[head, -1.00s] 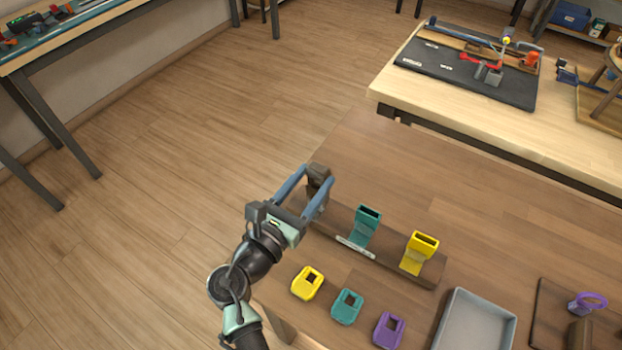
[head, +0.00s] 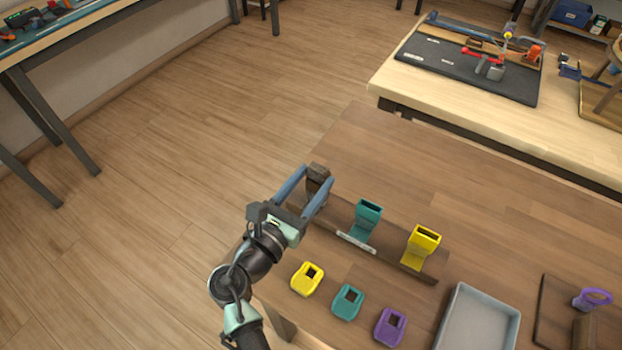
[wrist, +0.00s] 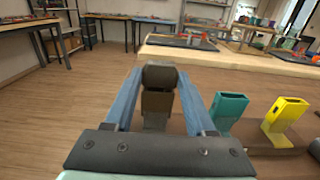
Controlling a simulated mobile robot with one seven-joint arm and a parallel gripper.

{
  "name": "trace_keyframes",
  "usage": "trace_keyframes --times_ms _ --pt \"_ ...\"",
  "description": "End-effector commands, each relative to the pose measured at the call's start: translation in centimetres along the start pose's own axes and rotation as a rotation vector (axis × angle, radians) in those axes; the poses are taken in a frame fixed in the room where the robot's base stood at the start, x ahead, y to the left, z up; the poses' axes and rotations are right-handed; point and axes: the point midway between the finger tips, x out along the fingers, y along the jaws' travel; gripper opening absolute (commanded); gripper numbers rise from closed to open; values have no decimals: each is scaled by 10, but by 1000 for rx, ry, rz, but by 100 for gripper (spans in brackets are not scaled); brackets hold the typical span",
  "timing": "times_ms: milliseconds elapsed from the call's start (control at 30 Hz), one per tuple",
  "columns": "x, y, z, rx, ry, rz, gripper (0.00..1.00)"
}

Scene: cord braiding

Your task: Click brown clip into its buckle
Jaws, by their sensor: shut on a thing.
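My gripper (head: 315,190) is shut on the brown clip (wrist: 160,75), a dark brown block between the blue fingers. The clip also shows in the head view (head: 317,171), at the far left end of the wooden rail (head: 385,254). In the wrist view a lighter brown body, which looks like the brown buckle (wrist: 156,104), stands upright directly below the clip. The two are in line and appear to touch. The fingers and palm hide part of the joint, so I cannot tell how deep the clip sits.
A teal buckle (head: 367,218) and a yellow buckle (head: 421,245) stand along the rail to the right. Yellow (head: 307,279), teal (head: 347,301) and purple (head: 390,326) clips lie in front. A grey tray (head: 480,318) lies at the lower right. The table behind the rail is clear.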

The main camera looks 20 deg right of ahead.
Motion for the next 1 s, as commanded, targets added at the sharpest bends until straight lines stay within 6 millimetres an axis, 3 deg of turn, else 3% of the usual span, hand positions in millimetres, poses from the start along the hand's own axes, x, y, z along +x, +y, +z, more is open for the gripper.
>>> trace_keyframes --times_ms 367,400,567,767,833,1000 --pt "0 0 -4 0 -1 0 0" --pt "0 0 -4 0 -2 0 61" --pt "0 0 -4 0 -2 0 90" --pt "0 0 -4 0 -1 0 90" --pt "0 0 -4 0 -1 0 99" --pt "0 0 -4 0 -1 0 100"
